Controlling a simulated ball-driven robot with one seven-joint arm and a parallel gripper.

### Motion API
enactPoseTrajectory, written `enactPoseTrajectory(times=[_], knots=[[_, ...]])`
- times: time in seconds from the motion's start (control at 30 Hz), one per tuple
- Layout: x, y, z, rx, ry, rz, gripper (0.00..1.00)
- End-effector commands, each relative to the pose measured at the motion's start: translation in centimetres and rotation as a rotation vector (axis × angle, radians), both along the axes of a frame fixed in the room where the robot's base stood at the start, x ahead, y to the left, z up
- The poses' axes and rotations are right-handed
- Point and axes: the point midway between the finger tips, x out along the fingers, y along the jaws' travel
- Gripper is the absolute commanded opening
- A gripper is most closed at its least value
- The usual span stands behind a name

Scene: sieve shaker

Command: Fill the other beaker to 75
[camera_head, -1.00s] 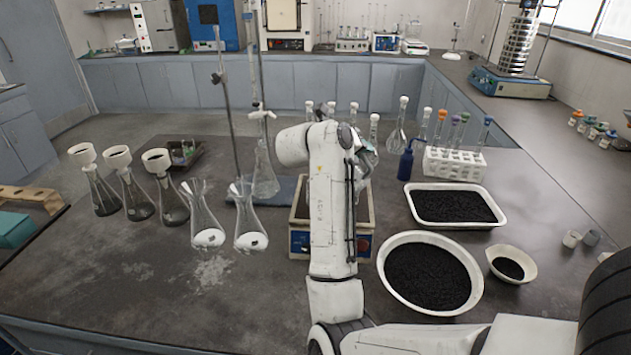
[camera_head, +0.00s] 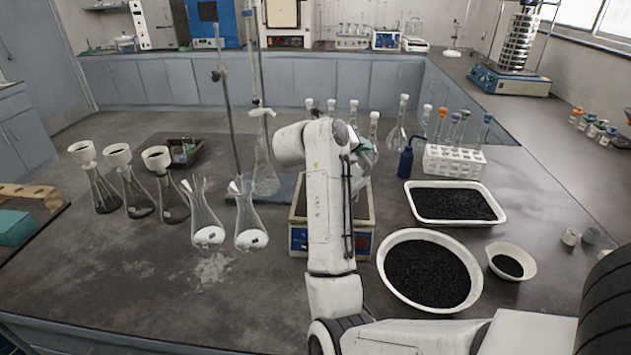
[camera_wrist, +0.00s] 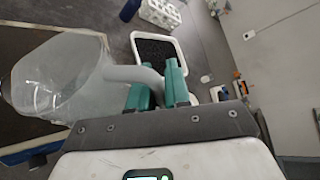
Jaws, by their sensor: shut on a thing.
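My gripper (camera_wrist: 160,88), with teal fingers in the wrist view, is shut on the pale handle of a clear beaker (camera_wrist: 60,78). The beaker lies to the left of the fingers, and no contents can be made out in it. Two small cups (camera_head: 571,237) stand at the right; I cannot tell whether either is a beaker.
Two open conical flasks (camera_head: 206,215) stand left of the arm, with several funnel-topped flasks (camera_head: 135,195) farther left. A white tray (camera_head: 411,206), a large round bowl (camera_head: 390,240) and a small bowl (camera_head: 526,254) hold black grains at right. A blue bottle (camera_head: 405,163) stands behind.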

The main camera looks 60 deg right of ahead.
Motion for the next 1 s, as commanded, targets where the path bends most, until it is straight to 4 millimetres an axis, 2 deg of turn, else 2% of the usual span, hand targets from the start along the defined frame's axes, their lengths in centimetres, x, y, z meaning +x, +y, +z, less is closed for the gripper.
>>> enactPoseTrajectory(times=[1.0], knots=[[0.34, -0.06, -0.05, 0.005, 0.050, 0.000, 0.00]])
